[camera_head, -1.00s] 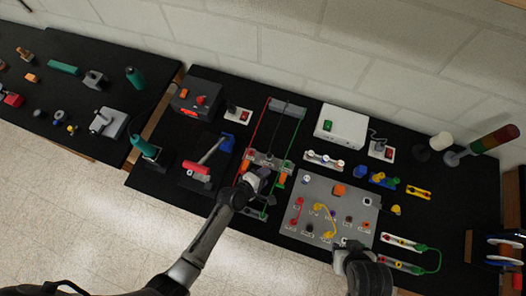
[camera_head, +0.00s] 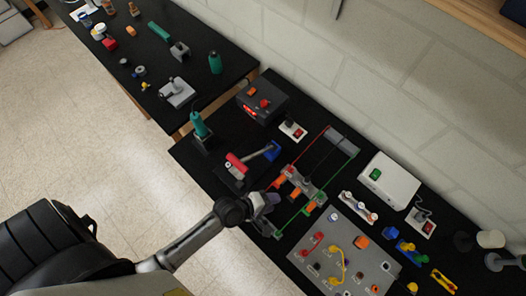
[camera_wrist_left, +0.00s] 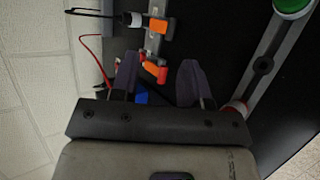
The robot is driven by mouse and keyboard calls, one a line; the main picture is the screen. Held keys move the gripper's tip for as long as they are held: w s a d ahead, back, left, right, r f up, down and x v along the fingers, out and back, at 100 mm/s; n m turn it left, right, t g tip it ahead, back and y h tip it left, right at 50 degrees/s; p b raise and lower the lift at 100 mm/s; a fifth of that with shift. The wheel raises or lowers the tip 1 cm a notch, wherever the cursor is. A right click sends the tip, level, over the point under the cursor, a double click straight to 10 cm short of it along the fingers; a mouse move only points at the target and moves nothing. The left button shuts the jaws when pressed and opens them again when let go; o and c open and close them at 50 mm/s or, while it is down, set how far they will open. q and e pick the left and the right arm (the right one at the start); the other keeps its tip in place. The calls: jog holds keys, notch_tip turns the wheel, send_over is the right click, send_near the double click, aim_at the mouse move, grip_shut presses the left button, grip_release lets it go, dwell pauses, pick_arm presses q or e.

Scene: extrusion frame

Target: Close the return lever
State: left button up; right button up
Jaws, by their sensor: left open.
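A frame with a red rail and a green rail (camera_head: 297,214) stands on the black bench, with a grey crossbar (camera_head: 298,181) carrying orange lever-like parts (camera_head: 308,207). I cannot tell for sure which part is the return lever. My left gripper (camera_head: 264,203) is at the near end of this frame, in front of the crossbar. In the left wrist view, the gripper (camera_wrist_left: 157,82) is open, its dark fingers apart. A small orange-red lever-like part (camera_wrist_left: 155,70) shows between and beyond the fingertips; contact is not visible. Another orange part (camera_wrist_left: 158,26) sits above it. My right gripper is not in view.
A red-handled tool (camera_head: 237,163) lies left of the frame. A dark box (camera_head: 262,102) and a white box (camera_head: 389,180) stand farther back. A grey panel (camera_head: 335,250) with plugs and a yellow cable is at right. Floor is open at left.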

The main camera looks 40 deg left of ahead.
pick_arm(q)
jog(key=shift+v, duration=1.65)
